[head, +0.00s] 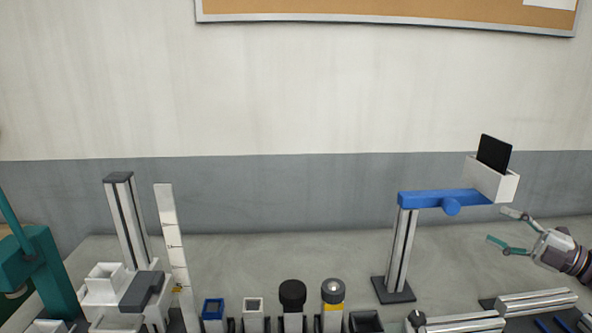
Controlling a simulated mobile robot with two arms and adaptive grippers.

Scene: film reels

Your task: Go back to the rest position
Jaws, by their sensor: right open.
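My right gripper (501,227) comes in from the right edge with its fingers spread and nothing between them. It is just below and to the right of a blue arm (440,199) on a grey upright post (402,250). A white box (491,182) sits at the right end of that blue arm, with a dark flat panel (494,153) standing in it. The fingers look apart from the box, though the depth gap is hard to judge. My left gripper is out of view.
A teal fixture (42,275), a grey column (127,220) and a tall white scale strip (172,240) stand at the left. Several small holders line the front, including one with a black knob (292,294). Metal rails (537,302) lie front right. The bench middle is clear.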

